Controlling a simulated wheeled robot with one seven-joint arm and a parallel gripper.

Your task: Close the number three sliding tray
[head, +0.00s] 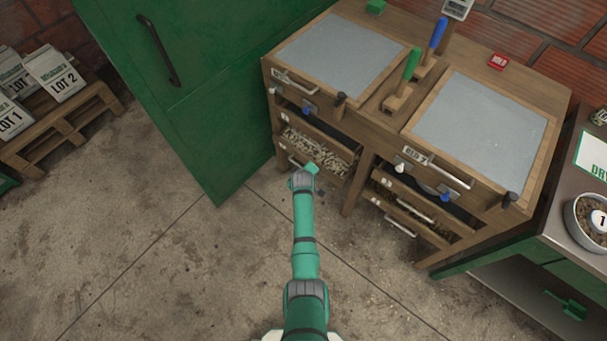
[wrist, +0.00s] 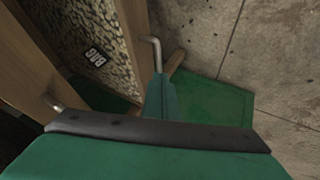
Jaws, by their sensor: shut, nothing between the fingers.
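Below the left bed of the wooden bench, a tray (head: 318,148) filled with pale beans sits pulled out of its slot. A lower tray front with a metal handle (head: 296,161) shows just left of my gripper. My gripper (head: 311,168) is shut and empty, low in front of these trays. In the wrist view, its green fingers (wrist: 160,98) are beside a bent metal handle (wrist: 152,48); I cannot tell whether they touch. Part of the handle is hidden behind my gripper.
A green cabinet (head: 185,75) stands close on the left. More trays (head: 405,207) show under the bench's right bed, with handles and knobs sticking out. A steel table (head: 552,225) stands at the right. The concrete floor (head: 150,260) in front is clear.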

